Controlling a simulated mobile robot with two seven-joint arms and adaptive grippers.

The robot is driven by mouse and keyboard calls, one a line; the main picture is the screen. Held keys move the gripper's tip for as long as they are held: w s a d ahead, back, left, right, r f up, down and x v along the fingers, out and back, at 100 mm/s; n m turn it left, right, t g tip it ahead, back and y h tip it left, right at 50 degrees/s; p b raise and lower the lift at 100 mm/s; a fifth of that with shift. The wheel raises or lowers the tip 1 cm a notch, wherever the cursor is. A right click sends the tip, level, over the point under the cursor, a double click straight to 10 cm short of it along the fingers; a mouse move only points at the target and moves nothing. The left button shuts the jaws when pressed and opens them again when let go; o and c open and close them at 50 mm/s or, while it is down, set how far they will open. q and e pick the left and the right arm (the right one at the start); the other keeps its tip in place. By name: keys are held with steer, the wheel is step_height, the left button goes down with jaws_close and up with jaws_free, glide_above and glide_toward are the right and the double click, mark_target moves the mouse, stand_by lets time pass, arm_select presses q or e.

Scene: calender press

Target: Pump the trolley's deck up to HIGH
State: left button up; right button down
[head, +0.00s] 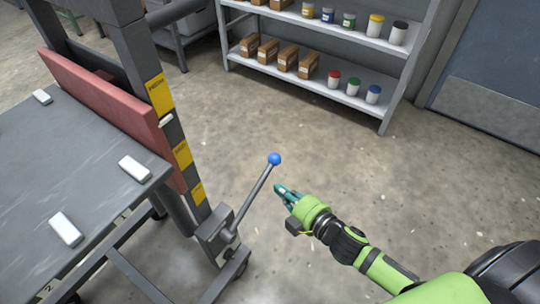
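The trolley's grey deck (85,165) fills the left side, with white blocks on it and a red board (105,95) along its far edge. The grey mast (130,45) carries yellow labels, top (160,95), middle (182,154) and bottom (197,192); their print is too small to read. A small white pointer (166,121) sits at the lower edge of the top label. The pump lever (252,198) tilts right from its grey housing, ending in a blue knob (274,159). My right gripper (283,190) is just below and right of the knob, apparently apart from it. Its finger opening is unclear.
A grey shelf (300,78) with cartons and coloured-lid jars stands at the back. A blue-grey door (500,70) is at the upper right. Bare concrete floor (350,165) lies between the lever, shelf and door. The trolley's lower frame (135,275) runs along the floor.

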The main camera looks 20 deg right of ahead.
mark_target(270, 166)
arm_select(q)
steer(key=shift+s+a+f+p, duration=0.15)
steer(key=shift+s+f+p, duration=0.25)
steer(key=shift+s+f, duration=0.35)
arm_select(e)
steer(key=shift+s+r+h, duration=0.25)
steer(key=shift+r+h, duration=0.05)
steer(key=shift+r, duration=0.75)
arm_select(q)
steer(key=shift+w+f, duration=0.1)
arm_select(e)
steer(key=shift+n, duration=0.3)
steer(key=b+x, duration=0.1)
steer(key=x, duration=0.9)
steer(key=shift+r, duration=0.2)
steer(key=shift+w+d+f+b, duration=0.2)
steer(key=shift+w+d+f, duration=0.15)
steer(key=shift+d, duration=0.15)
steer(key=shift+w+d+f+b, duration=0.2)
steer(key=shift+d+f, duration=0.2)
steer(key=shift+d, duration=0.1)
steer(key=shift+w+d+f+b, duration=0.2)
steer(key=shift+w+d+f, duration=0.15)
steer(key=shift+d, duration=0.15)
arm_select(q)
steer(key=shift+s+d+r+g, duration=0.2)
steer(key=shift+s+r+g, duration=0.15)
steer(key=shift+s+g, duration=0.15)
